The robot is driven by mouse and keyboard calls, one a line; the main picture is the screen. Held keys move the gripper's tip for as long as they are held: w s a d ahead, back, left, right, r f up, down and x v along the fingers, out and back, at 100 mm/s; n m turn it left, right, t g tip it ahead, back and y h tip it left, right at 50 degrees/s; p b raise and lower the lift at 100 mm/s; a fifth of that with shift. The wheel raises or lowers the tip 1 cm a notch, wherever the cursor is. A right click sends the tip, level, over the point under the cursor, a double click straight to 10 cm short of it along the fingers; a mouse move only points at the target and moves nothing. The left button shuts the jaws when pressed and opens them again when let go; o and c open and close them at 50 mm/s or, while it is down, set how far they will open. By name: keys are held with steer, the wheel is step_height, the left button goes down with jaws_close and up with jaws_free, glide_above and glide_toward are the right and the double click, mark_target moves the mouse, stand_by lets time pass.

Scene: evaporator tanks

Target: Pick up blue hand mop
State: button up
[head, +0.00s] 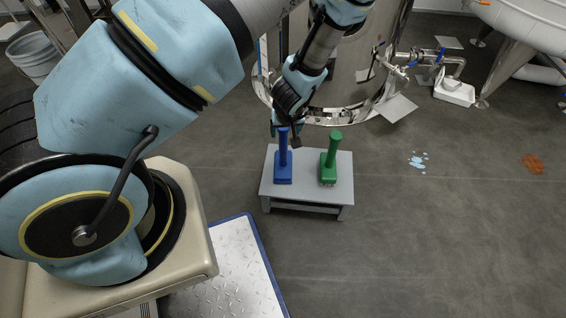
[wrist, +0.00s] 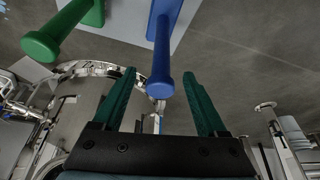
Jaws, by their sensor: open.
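The blue hand mop (head: 283,160) stands upright, handle up, on the left part of a small grey table (head: 305,195). A green hand mop (head: 329,162) stands to its right on the same table. My gripper (head: 284,126) is at the top of the blue handle in the head view. In the wrist view my gripper (wrist: 160,78) is open, with its two green fingers spread. The blue mop (wrist: 162,50) shows there with its handle end lying between the fingers in the picture; I see no contact. The green mop (wrist: 65,30) is outside the fingers, at upper left.
A large steel tank (head: 340,60) stands just behind the table. A white container (head: 454,92) sits by pipes at the right. A light blue spill (head: 418,162) and an orange spill (head: 533,163) lie on the floor. The floor right of the table is otherwise clear.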

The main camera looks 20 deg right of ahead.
mark_target(283, 139)
steer(key=b+x, duration=0.1)
steer(key=x, duration=0.7)
steer(key=shift+w+f, duration=0.1)
steer(key=shift+w, duration=0.05)
steer(key=shift+c, duration=0.3)
steer(key=shift+a, duration=0.1)
jaws_close()
stand_by(0.8)
